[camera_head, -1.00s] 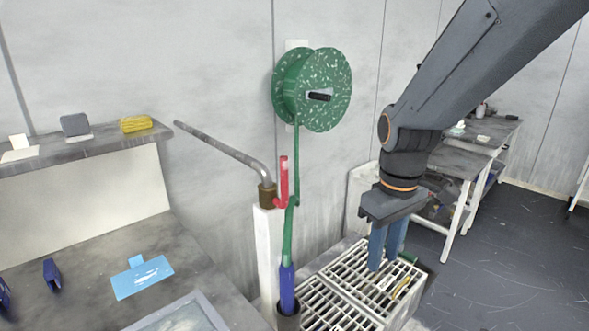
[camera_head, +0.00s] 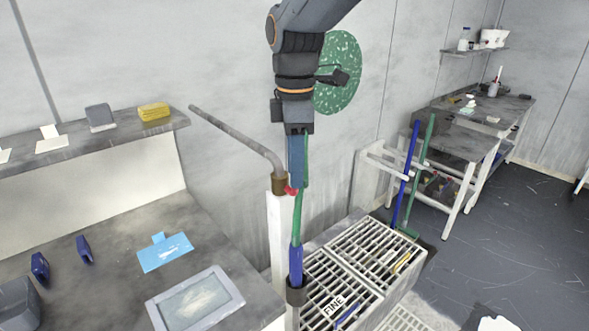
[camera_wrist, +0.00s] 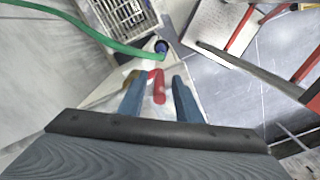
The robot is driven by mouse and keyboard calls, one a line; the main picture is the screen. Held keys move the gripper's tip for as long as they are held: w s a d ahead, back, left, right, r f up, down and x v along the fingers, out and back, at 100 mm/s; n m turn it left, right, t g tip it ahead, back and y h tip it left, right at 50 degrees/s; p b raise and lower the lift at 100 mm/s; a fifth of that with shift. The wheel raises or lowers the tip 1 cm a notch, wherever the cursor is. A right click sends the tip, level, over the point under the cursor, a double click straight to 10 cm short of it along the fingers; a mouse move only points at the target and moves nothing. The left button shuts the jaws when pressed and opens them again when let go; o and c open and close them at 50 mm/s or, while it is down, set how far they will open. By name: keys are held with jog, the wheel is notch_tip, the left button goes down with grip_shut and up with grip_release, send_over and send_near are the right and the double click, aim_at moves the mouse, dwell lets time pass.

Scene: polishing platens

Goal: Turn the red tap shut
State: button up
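The red tap (camera_head: 291,190) sits on a brass fitting (camera_head: 280,183) at the top of a white post. In the head view its upright lever is mostly hidden behind my gripper (camera_head: 297,184); only a bit of red shows below the fingers. In the wrist view the red lever (camera_wrist: 159,88) stands between the two blue fingers of my gripper (camera_wrist: 163,80). The fingers are open, with a gap showing on each side of the lever. The brass fitting also shows in the wrist view (camera_wrist: 130,77), left of the lever, partly behind the left finger.
A grey pipe (camera_head: 235,134) runs from the fitting up and left. A green hose (camera_head: 298,215) hangs close beside the tap, ending in a blue nozzle (camera_head: 295,264). The green reel (camera_head: 338,88) is behind my arm. A slatted grate (camera_head: 350,262) lies lower right.

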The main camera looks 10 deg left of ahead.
jog(key=shift+f, duration=0.9)
grip_shut()
